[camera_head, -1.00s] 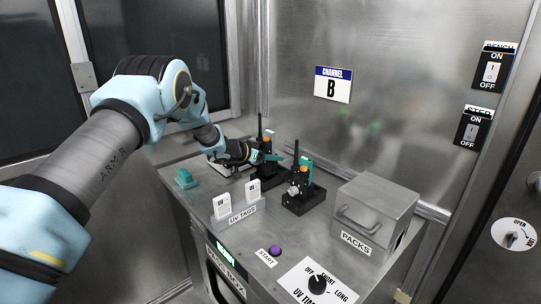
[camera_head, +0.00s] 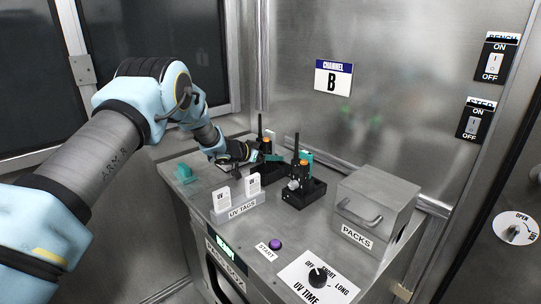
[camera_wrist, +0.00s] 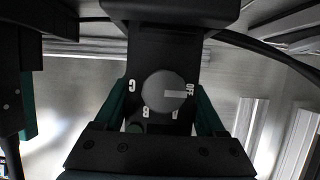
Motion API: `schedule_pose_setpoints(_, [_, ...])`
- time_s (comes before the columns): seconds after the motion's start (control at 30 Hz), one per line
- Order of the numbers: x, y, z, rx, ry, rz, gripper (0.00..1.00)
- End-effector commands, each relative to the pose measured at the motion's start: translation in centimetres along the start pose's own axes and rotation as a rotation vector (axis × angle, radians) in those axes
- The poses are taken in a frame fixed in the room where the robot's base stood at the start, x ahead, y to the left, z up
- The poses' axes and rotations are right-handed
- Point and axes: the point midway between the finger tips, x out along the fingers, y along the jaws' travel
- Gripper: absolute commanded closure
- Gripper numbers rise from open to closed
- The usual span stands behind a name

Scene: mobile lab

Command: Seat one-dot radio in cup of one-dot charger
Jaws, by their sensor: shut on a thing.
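My gripper (camera_head: 262,157) is shut on the left black radio (camera_head: 266,141), which has an orange top part and a thin antenna. The radio is upright, low over or in the cup of the left black charger (camera_head: 277,174). I cannot tell whether its foot is seated, as the gripper covers it. In the wrist view, the held radio's round knob (camera_wrist: 165,92) shows between the teal fingers, with its pointer toward OFF. A second similar radio (camera_head: 303,170) stands upright in the right charger (camera_head: 304,196). Dot marks are too small to read.
A white-tagged UV TAGS holder (camera_head: 241,209) stands in front of the chargers. A metal PACKS box (camera_head: 376,210) is at the right. A teal block (camera_head: 186,174) lies at the left. The START button (camera_head: 275,244) and UV TIME dial (camera_head: 318,275) are at the front.

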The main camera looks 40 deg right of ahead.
Motion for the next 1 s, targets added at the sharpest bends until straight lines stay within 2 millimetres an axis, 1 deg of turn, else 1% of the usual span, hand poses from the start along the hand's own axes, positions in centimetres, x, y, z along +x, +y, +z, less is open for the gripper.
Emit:
schedule_pose_setpoints(0.57, [0.6,0.0,1.2,0.001,0.002,0.000,1.00])
schedule_pose_setpoints(0.6, [0.5,0.0,1.1,0.001,0.002,0.000,0.24])
schedule_pose_setpoints(0.8, [0.5,0.0,1.1,0.001,0.001,0.000,0.02])
schedule_pose_setpoints(0.83, [0.5,0.0,1.1,0.001,0.001,0.000,0.00])
schedule_pose_setpoints(1.0, [0.5,0.0,1.3,0.000,-0.001,0.000,0.00])
